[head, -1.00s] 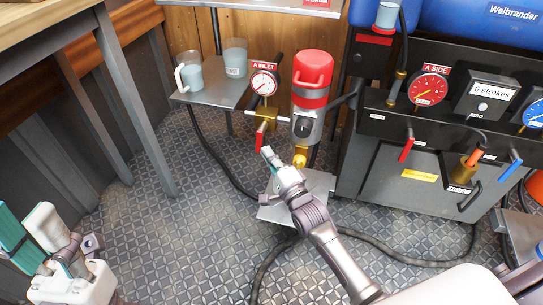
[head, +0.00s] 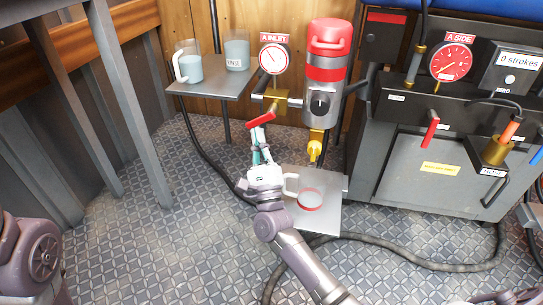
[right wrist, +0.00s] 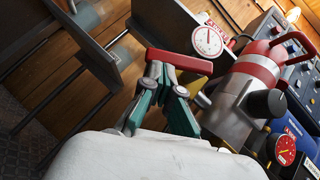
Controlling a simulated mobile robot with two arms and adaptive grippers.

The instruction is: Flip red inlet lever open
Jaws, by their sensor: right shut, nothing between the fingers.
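The red inlet lever (head: 261,119) is on the brass valve (head: 284,100) under the A INLET gauge (head: 273,58). It sticks out to the left of the valve, its free end tilted slightly down. In the right wrist view the lever (right wrist: 180,61) lies across, just beyond the fingertips, its bent end close to them. My right gripper (head: 259,153) is below the lever, pointing up. Its teal fingers (right wrist: 163,86) are shut with nothing between them. Whether they touch the lever I cannot tell. My left gripper is out of view.
A red-topped grey pump (head: 325,75) stands right of the valve. A shelf (head: 212,91) with two cups is at left. A low metal plate (head: 325,218) with a clear mug (head: 309,199) is beside my right wrist. Black hoses cross the floor.

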